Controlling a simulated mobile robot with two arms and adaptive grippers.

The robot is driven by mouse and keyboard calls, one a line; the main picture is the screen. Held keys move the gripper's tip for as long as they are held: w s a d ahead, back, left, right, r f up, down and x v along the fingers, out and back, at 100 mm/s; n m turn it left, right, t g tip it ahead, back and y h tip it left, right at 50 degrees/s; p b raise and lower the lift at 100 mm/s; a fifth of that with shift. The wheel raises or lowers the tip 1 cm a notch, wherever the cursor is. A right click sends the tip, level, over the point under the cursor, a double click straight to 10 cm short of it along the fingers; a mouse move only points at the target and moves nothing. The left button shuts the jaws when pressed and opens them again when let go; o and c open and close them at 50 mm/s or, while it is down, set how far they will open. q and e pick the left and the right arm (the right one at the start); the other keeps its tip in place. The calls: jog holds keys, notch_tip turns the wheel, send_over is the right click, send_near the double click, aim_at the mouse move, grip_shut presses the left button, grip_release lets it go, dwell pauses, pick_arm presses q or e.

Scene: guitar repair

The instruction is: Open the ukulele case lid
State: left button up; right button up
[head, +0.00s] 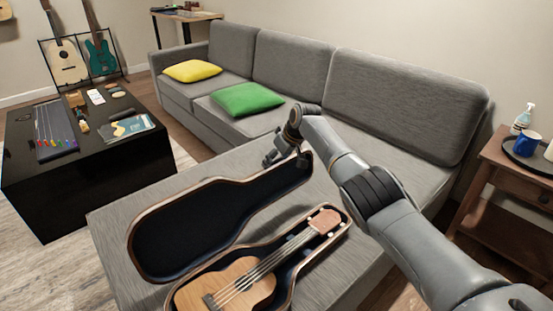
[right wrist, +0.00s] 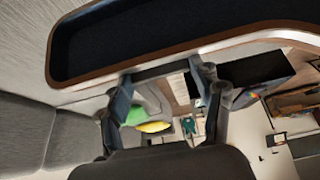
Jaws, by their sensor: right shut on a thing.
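The ukulele case stands open on the grey sofa seat. Its lid (head: 190,232), with a dark lining and brown rim, is swung away from the base (head: 342,232). The ukulele (head: 235,283) lies in the base, its neck towards the right. My right gripper (head: 286,160) is at the lid's far narrow end, shut on the lid's rim. In the right wrist view the lid (right wrist: 180,30) fills the top, and the fingers of the gripper (right wrist: 165,76) meet its rim. My left gripper is not in view.
A green cushion (head: 247,98) and a yellow cushion (head: 192,71) lie on the sofa (head: 405,100). A black table (head: 95,175) with tools is at the left. A wooden side table (head: 510,160) with a blue mug (head: 526,144) is at the right.

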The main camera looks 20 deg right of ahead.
jog(key=o, duration=1.2)
jog(key=shift+d, duration=0.25)
jog(key=o, duration=0.5)
jog(key=shift+d, duration=0.1)
jog(key=shift+r, duration=0.1)
jog(key=v, duration=1.1)
jog(key=shift+s+r, duration=0.25)
jog(key=shift+r, duration=0.05)
